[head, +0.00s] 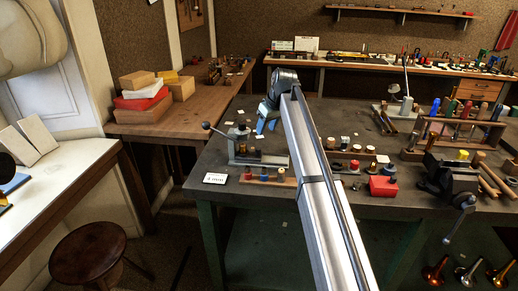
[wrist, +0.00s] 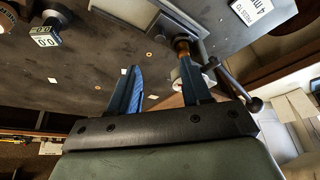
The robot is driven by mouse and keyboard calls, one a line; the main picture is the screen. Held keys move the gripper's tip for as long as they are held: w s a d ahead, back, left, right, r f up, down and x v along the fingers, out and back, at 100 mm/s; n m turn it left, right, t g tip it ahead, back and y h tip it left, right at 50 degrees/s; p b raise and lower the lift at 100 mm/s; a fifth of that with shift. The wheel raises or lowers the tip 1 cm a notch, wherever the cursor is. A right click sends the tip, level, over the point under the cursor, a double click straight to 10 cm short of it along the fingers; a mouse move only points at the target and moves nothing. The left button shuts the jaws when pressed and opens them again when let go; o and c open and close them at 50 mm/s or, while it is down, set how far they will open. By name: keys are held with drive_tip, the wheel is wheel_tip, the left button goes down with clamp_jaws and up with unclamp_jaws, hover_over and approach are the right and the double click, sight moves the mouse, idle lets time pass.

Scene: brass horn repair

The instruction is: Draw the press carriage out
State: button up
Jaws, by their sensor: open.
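The press (head: 258,158) is a grey metal fixture on the left part of the dark bench, with a lever ending in a dark ball (head: 206,125). In the wrist view the press (wrist: 183,22) shows at top centre, with a brown cylindrical part and a pale end piece (wrist: 178,75). I cannot tell for sure which part is the carriage. My gripper (head: 268,117) is at the far side of the press. In the wrist view my gripper (wrist: 163,82) is open. Its right finger overlaps the brown part; contact is unclear. Nothing is clearly held between the fingers.
A "4 mm" card (head: 214,178) lies left of the press. A wooden rack of pegs (head: 268,178) stands in front. A red box (head: 382,186) and a dark vise (head: 450,178) are to the right. Bare bench top (head: 330,115) shows behind my arm.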

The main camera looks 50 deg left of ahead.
sight(259, 149)
drive_tip(key=x, duration=1.2)
drive_tip(key=shift+f, duration=0.3)
drive_tip(key=shift+c, duration=0.3)
clamp_jaws()
